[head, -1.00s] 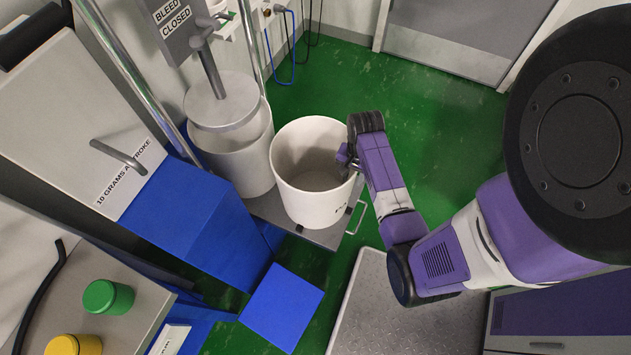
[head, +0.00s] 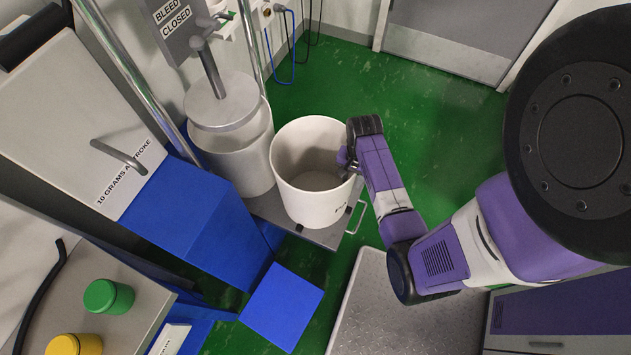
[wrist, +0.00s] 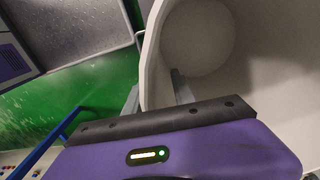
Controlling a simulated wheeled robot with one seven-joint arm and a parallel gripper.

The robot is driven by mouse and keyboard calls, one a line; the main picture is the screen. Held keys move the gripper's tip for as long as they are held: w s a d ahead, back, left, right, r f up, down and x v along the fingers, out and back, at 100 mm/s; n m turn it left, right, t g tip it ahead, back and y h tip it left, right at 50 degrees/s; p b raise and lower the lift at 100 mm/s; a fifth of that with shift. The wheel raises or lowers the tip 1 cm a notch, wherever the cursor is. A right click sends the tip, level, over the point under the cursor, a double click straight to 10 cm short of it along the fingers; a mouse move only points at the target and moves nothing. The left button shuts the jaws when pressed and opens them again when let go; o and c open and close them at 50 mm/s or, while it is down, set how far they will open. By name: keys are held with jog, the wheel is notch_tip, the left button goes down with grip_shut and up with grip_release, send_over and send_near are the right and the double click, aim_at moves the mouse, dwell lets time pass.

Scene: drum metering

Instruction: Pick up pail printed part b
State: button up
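A white open pail (head: 312,205) stands upright beside the lidded pail. Small dark print, too small to read, shows low on its right side.
A white pail under a round grey lid (head: 222,104) stands close on the left. A metal platform (head: 325,236) with a handle (head: 357,217) is under the pail. Blue boxes (head: 283,308) are in front. Green floor (head: 440,130) is clear behind and right.

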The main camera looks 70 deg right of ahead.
jog(key=shift+c, duration=0.4)
grip_shut()
jog(key=shift+s, duration=0.1)
dwell(0.8)
